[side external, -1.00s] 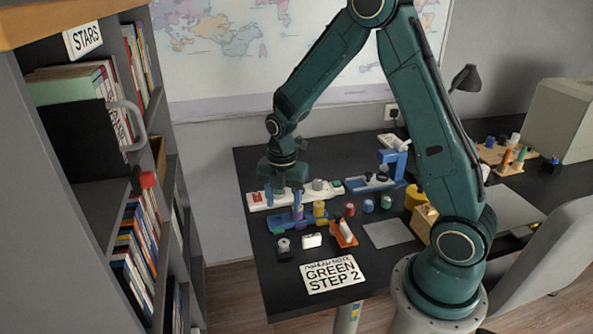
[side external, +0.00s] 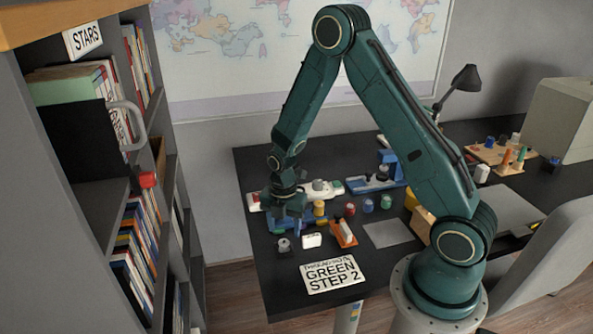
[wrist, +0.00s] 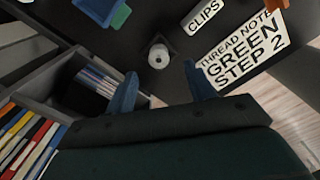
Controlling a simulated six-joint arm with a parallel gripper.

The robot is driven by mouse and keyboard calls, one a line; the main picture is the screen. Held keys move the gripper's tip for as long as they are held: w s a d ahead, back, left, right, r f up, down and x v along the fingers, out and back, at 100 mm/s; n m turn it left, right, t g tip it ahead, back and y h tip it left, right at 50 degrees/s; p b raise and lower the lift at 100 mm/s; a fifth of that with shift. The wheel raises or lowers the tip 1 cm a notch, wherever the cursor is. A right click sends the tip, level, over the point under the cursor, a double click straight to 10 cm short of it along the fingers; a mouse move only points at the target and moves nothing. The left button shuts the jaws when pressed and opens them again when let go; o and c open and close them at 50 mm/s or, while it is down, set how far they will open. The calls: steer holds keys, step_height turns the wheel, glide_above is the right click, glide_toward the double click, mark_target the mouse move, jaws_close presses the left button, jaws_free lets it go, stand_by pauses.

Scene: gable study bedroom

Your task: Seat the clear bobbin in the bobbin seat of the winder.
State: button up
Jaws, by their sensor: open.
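A pale, round spool (side external: 284,244) with a dark centre sits on a small dark holder near the table's front left. In the wrist view the same spool (wrist: 159,56) lies just beyond and between the fingertips, apart from them. It looks like the clear bobbin, though its clearness is hard to tell. My gripper (side external: 286,212) is open and empty, above and behind the spool; its two blue fingers (wrist: 160,78) are spread in the wrist view. A long white base with coloured ends (side external: 328,188) stands behind. I cannot tell whether this is the winder, and no bobbin seat is clear.
A blue tray (side external: 318,224), partly hidden by my gripper, lies close behind. A white clips box (side external: 311,240), an orange holder (side external: 343,234) and a note card (side external: 333,274) are to the right. A bookshelf (side external: 150,215) is at left.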

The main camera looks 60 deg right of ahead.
mark_target(284, 242)
steer(key=shift+w+f, duration=0.15)
steer(key=shift+f, duration=2.4)
steer(key=c, duration=1)
